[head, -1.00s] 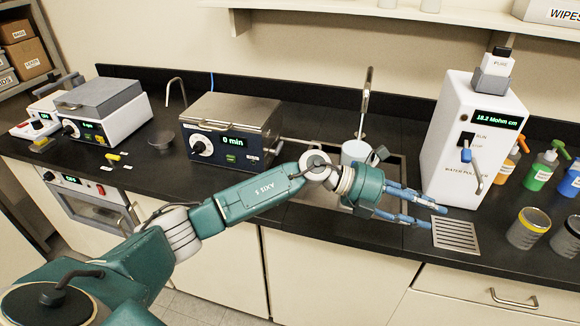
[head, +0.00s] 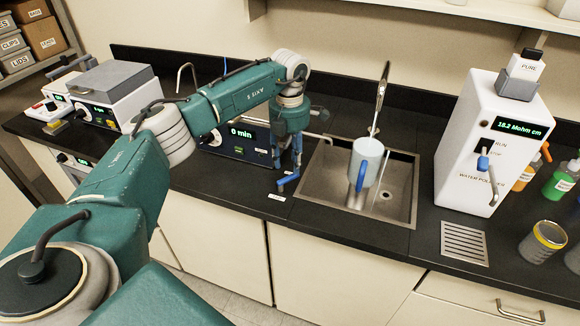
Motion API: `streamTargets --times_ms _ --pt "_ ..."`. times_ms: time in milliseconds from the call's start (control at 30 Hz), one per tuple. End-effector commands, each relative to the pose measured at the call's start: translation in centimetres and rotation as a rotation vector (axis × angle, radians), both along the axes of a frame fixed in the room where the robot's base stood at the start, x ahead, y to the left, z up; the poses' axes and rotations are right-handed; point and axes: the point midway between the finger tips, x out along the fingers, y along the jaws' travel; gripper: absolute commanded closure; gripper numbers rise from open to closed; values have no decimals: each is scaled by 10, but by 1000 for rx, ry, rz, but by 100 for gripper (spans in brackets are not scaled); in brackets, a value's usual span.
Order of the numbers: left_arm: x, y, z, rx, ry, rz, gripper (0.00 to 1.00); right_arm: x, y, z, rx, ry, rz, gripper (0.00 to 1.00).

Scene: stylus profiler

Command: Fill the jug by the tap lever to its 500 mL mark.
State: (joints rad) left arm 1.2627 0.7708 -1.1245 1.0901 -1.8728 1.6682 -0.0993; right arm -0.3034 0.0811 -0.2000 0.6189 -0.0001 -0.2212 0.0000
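The white jug (head: 366,160) stands in the steel sink, its blue handle towards me. Its mark and any water inside cannot be made out. The curved metal tap (head: 383,90) rises behind it; no stream shows. A small blue bar (head: 289,180), which looks like the tap lever, is on the counter left of the sink. My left gripper (head: 289,164) points down just above this bar, well left of the jug. Its fingers look apart with nothing between them; whether they touch the bar cannot be told. My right gripper is not in view.
The sink (head: 405,180) is set in the black counter.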

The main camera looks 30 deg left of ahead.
Motion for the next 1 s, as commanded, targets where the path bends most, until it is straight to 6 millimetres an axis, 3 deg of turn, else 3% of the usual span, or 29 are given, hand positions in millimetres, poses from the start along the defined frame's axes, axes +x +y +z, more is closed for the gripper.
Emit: streamTargets --times_ms 300,633,833,1000 --pt "0 -1 -40 -2 0 1 60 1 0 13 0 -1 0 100" --pt "0 -1 -44 -2 -2 -1 60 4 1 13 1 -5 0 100" --pt "0 -1 -44 -2 -2 -1 98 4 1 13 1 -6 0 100" --pt "0 -1 -44 -2 -2 -2 100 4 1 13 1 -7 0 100"
